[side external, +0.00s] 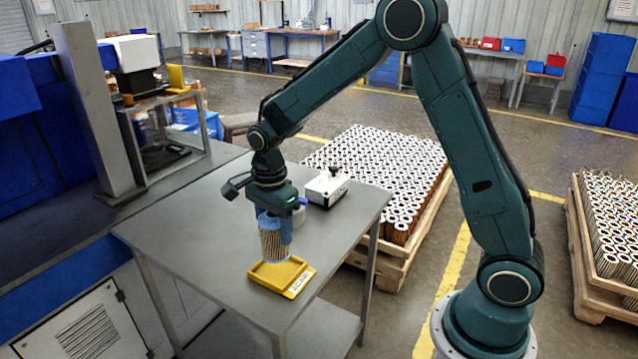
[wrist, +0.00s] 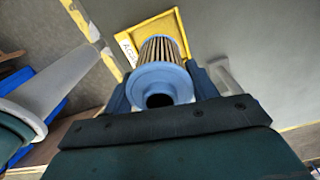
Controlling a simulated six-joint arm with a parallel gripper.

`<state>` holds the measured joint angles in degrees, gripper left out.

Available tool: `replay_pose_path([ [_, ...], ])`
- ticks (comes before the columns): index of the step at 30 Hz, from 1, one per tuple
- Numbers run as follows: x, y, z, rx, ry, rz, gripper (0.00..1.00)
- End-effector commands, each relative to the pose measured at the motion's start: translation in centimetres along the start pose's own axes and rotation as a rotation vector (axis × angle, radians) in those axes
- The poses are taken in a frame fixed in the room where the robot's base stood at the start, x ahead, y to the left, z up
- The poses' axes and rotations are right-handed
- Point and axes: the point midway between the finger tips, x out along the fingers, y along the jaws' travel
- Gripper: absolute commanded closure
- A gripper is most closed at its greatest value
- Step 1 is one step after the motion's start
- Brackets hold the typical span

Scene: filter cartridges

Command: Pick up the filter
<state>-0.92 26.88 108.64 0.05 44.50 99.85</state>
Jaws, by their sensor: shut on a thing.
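The filter (side external: 272,240) is a pleated tan cylinder with blue end caps. My gripper (side external: 273,220) points down and is shut on its upper end. The filter is upright, over the yellow tray (side external: 303,283) on the grey table; I cannot tell whether its bottom touches the tray. In the wrist view, the filter (wrist: 160,75) sits between the two fingers of my gripper (wrist: 163,88), with its blue cap and dark centre hole facing the camera. The yellow tray (wrist: 135,35) with a white label shows behind it.
A white device (side external: 327,188) stands on the grey table (side external: 190,225) behind my gripper. A pallet packed with filters (side external: 385,165) stands on the floor behind the table, another (side external: 612,225) at the right. A blue machine (side external: 40,145) is at the left. The table's left part is clear.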

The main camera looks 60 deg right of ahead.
Motion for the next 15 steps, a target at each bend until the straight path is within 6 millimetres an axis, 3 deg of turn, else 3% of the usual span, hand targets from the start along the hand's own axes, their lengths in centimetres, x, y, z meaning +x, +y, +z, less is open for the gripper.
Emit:
replay_pose_path([
  [15,-11.0,-0.1,0.0,0.0,-0.001,-0.004,0.66],
])
